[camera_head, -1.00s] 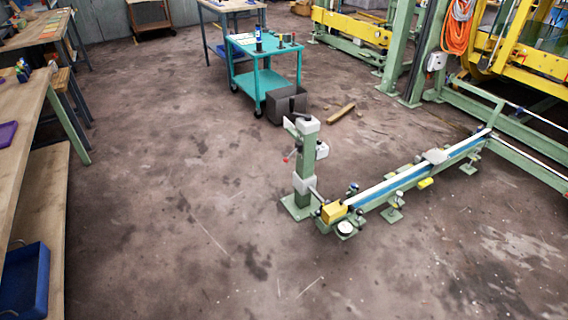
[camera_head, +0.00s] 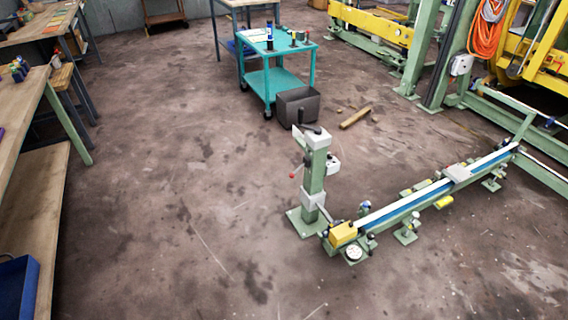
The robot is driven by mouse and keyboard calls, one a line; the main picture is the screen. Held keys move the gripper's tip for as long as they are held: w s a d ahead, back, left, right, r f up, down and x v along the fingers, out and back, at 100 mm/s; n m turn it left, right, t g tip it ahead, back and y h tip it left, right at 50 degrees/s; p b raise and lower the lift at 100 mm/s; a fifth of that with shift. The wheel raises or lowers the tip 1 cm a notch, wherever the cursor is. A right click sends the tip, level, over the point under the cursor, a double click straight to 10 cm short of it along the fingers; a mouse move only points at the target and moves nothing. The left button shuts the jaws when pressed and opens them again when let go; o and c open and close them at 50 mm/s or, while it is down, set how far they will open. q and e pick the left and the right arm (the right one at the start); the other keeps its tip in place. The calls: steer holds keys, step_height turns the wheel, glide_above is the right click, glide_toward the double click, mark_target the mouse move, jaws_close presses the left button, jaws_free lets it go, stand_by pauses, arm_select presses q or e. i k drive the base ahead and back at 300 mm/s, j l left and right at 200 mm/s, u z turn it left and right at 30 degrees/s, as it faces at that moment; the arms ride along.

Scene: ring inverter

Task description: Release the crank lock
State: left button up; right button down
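A green post with a grey head (camera_head: 314,170) stands on a floor plate near the middle of the view. A dark crank handle (camera_head: 309,128) sits on its top. A small lever with a red knob (camera_head: 293,175) sticks out on the post's left side; it may be the crank lock, but I cannot tell its state. A long green rail (camera_head: 410,203) with a white and blue top runs from the post's foot to the back right. Neither of my grippers shows in this view.
A teal cart (camera_head: 275,75) and a dark grey bin (camera_head: 298,106) stand behind the post. A wooden block (camera_head: 355,117) lies on the floor there. Workbenches (camera_head: 40,100) line the left side. The floor (camera_head: 190,190) left of the post is open.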

mark_target(292, 175)
steer(key=i+l+u, duration=0.35)
steer(key=i+l, duration=0.25)
steer(key=i, duration=0.2)
steer(key=i+l+u, duration=0.35)
steer(key=i+l, duration=0.35)
steer(key=l, duration=0.15)
